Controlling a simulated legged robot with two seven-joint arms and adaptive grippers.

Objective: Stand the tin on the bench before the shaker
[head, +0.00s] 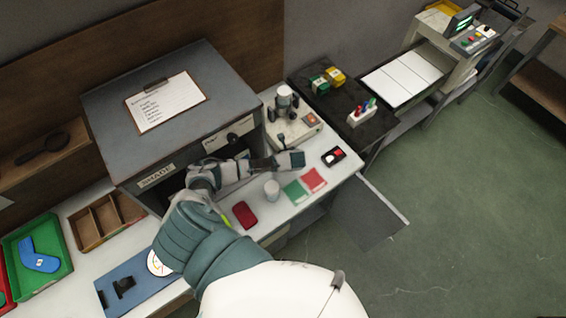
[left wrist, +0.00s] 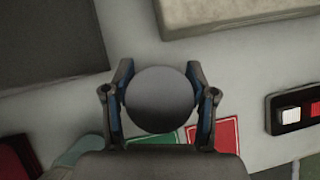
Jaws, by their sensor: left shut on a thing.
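My left gripper (head: 288,160) reaches over the bench in the head view. In the left wrist view its two fingers are shut on a dark grey, round-topped thing, which I take to be the tin (left wrist: 160,100). I cannot tell in the head view whether it touches the bench. My right gripper is not in view.
A black switch box (head: 334,157) sits at right. A grey cabinet (head: 225,90) stands at left.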

